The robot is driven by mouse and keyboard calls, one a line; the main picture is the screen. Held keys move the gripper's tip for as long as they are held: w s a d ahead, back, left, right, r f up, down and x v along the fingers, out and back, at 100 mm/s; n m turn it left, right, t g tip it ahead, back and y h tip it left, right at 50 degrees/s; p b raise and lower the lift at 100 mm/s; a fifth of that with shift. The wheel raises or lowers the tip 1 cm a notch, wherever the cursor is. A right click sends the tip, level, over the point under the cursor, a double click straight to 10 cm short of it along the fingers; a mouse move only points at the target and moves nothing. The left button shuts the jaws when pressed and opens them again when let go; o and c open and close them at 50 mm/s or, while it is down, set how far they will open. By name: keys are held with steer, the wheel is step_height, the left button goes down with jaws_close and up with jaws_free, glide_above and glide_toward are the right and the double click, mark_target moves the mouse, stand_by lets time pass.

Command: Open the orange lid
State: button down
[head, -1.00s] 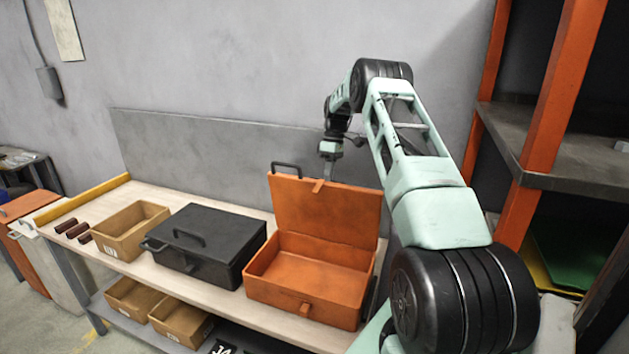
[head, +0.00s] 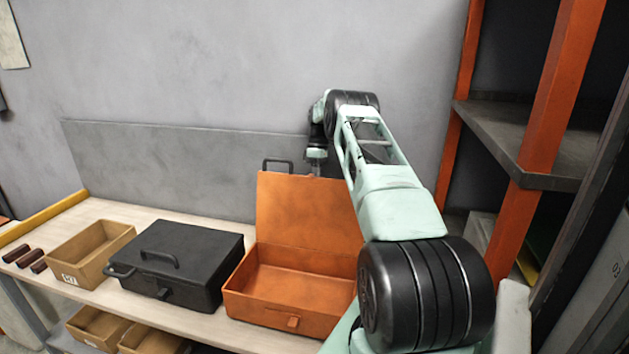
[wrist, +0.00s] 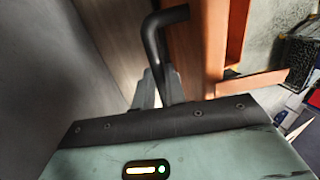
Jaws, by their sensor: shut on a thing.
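The orange lid (head: 300,208) stands raised, near upright, at the back of the open orange box (head: 275,315). A black handle (head: 278,161) sticks up at its top edge. My gripper (head: 315,170) is behind the lid's upper edge, and the lid hides its fingertips in the head view. In the wrist view, the lid (wrist: 207,50) is right of my fingers (wrist: 152,90), and the black handle (wrist: 152,40) runs down between them. My gripper is shut on this handle. The box interior looks empty.
A closed black box (head: 190,262) stands left of the orange box, with a cardboard bin (head: 95,250) and dark cylinders (head: 28,257) further left. A wall (head: 220,60) rises behind the bench. An orange-framed shelf (head: 540,140) stands at the right.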

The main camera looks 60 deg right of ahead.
steer(key=shift+s+a+f, duration=0.15)
steer(key=shift+s+f, duration=0.05)
steer(key=shift+f, duration=0.35)
steer(key=c, duration=1.5)
jaws_free()
steer(key=shift+o, duration=0.2)
steer(key=shift+w+r, duration=0.1)
steer(key=shift+w+d+r, duration=0.1)
steer(key=shift+d+r, duration=0.1)
steer(key=shift+r, duration=0.1)
steer(key=shift+r, duration=0.2)
step_height(320, 180, up, 9)
steer(key=b, duration=0.2)
steer(key=shift+r+b, duration=0.2)
steer(key=shift+b, duration=0.2)
steer(key=shift+a, duration=0.1)
